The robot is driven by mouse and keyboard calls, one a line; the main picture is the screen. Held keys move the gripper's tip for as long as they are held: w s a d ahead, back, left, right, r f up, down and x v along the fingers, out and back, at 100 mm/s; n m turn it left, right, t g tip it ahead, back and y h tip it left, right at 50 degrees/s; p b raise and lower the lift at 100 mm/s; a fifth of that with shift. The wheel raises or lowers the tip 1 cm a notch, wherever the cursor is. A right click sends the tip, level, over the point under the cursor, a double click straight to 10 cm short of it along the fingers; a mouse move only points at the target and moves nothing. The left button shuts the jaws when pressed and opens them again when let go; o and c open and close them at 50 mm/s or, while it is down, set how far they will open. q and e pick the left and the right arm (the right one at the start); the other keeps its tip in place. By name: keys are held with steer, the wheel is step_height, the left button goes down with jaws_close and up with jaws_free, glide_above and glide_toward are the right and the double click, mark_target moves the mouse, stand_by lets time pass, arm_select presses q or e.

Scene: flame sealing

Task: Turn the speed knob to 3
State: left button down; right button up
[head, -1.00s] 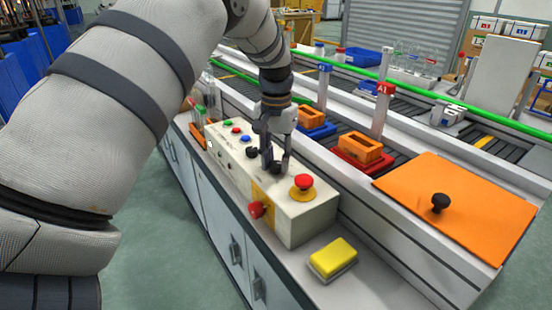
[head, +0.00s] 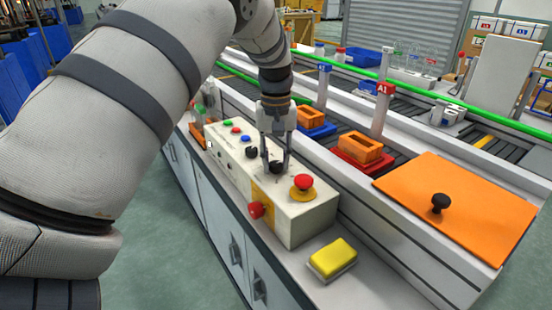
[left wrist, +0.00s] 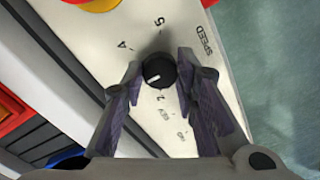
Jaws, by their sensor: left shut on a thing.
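The black speed knob (left wrist: 158,72) sits on the pale panel beside the printed word SPEED, with numbers around it. A short white mark shows on its face, toward the lower left in the left wrist view. In the head view the knob (head: 277,168) is on top of the control box (head: 310,217). My left gripper (head: 277,163) points down at the box and is shut on the knob, one finger on each side. The fingers also show in the left wrist view (left wrist: 159,80). My right gripper is not in view.
A red emergency button (head: 303,184) stands close to the knob, and another red knob (head: 256,210) is on the box's side. A second black knob (head: 251,152) is beside the gripper. A yellow sponge (head: 333,257) lies in front; an orange board (head: 460,205) is at right.

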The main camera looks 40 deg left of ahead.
mark_target(276, 164)
arm_select(q)
steer(key=shift+f, duration=0.1)
steer(key=c, duration=1.2)
jaws_free()
steer(key=shift+c, duration=0.2)
step_height(276, 164, up, 12)
